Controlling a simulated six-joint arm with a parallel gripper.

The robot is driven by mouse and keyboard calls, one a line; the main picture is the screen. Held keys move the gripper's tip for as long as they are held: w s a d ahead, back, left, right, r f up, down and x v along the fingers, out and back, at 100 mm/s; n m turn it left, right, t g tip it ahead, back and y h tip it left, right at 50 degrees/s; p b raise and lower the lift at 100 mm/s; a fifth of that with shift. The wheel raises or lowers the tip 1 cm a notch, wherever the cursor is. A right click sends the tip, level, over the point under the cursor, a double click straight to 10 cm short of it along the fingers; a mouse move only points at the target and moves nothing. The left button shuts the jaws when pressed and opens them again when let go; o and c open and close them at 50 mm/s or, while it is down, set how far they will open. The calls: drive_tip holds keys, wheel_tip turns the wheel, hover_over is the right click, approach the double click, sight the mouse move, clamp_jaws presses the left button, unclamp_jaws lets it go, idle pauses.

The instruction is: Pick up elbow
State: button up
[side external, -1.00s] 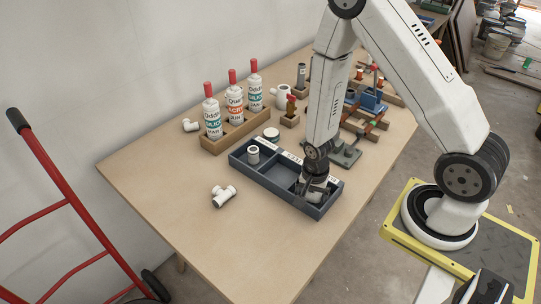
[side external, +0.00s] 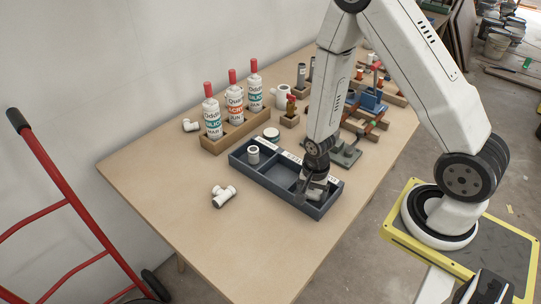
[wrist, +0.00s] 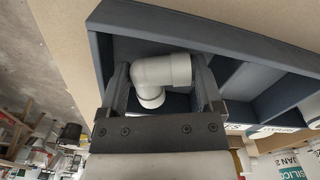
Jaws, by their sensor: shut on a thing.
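The elbow (wrist: 160,72) is a light grey-white bent pipe fitting in an end compartment of the dark blue divided tray (side external: 270,184). In the wrist view it lies between the two fingers of my gripper (wrist: 160,88), which is shut on it. One collar faces right against the right finger, and the other end points down toward the palm. In the side view my gripper (side external: 312,190) is down at the right end of the tray and mostly hides the elbow.
A white coupling (side external: 253,155) stands in the tray's left compartment. A white tee (side external: 223,197) lies on the table to the left. Red-capped bottles (side external: 234,100) stand in a wooden rack behind. A blue vise (side external: 372,99) is farther back.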

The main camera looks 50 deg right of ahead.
sight(311, 192)
drive_tip(key=shift+r, duration=4.4)
drive_tip(key=shift+w+a, duration=0.1)
